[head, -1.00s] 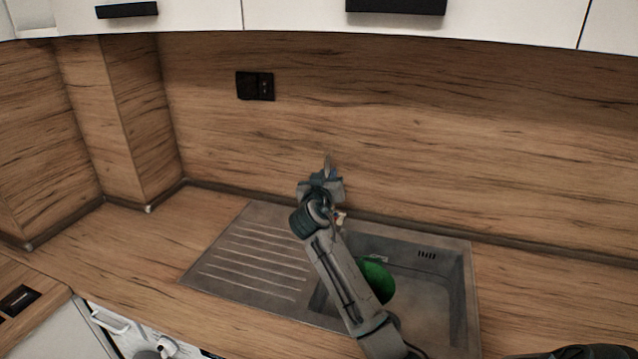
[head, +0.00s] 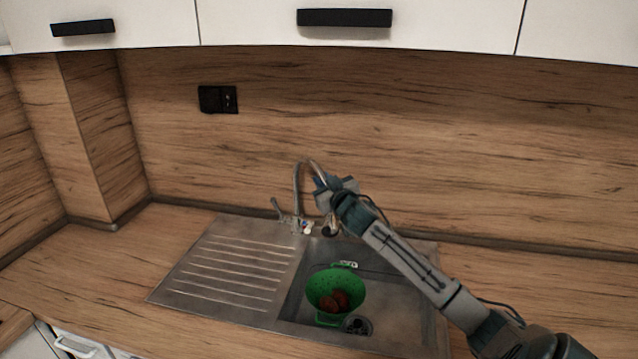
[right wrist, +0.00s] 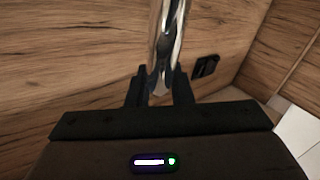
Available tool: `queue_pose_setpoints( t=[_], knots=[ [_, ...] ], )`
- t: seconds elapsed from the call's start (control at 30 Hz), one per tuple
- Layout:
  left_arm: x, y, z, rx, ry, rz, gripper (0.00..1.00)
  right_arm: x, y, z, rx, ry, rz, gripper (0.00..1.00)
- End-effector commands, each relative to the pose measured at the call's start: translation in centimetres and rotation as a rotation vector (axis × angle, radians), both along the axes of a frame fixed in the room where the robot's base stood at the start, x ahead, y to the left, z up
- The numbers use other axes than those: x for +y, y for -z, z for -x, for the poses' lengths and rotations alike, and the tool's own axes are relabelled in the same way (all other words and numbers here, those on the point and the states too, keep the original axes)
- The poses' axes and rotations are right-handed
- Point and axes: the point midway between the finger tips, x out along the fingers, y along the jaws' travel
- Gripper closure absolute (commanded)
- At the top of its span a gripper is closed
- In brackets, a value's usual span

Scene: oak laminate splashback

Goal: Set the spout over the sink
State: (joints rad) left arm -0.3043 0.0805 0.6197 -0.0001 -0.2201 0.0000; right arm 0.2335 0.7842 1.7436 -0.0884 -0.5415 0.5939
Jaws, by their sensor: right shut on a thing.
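The chrome spout (head: 297,185) rises behind the sink, arches over and comes down on the right, its outlet end (head: 330,229) low over the back of the basin. My right gripper (head: 322,190) is shut on the spout's descending part; its arm comes in from the lower right. In the right wrist view the spout (right wrist: 166,35) stands between my two fingers (right wrist: 160,88). The sink (head: 400,318) has a basin on the right and a ribbed drainboard (head: 225,268) on the left. My left gripper is not in view.
A green colander (head: 336,284) with reddish-brown round things (head: 335,300) in it sits in the basin, near the drain (head: 357,325). The tap lever (head: 278,207) stands left of the spout. The wooden splashback with a black socket (head: 218,99) is close behind. The left counter is clear.

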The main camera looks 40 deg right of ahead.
Motion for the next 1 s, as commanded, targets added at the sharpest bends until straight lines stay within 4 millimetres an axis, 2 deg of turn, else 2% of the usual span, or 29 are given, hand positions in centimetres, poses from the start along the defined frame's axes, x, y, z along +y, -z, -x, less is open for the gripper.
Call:
queue_pose_setpoints(
  t=[0.47,0.5,0.57,0.87,1.0],
  knots=[
    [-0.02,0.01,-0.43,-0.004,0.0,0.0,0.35,-0.18,0.1,0.02,0.001,-0.011,0.001,1.0],
    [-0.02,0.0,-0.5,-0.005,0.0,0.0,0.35,-0.18,0.1,0.02,0.001,-0.011,0.001,0.73],
    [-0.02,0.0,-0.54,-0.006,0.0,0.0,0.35,-0.18,0.09,0.02,0.001,-0.011,0.001,0.61],
    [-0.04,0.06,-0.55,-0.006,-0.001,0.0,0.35,-0.18,0.08,0.08,0.001,-0.01,0.001,0.59],
    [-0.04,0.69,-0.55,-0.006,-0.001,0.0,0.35,-0.04,0.31,0.91,0.003,-0.01,0.004,0.59]
  ],
)
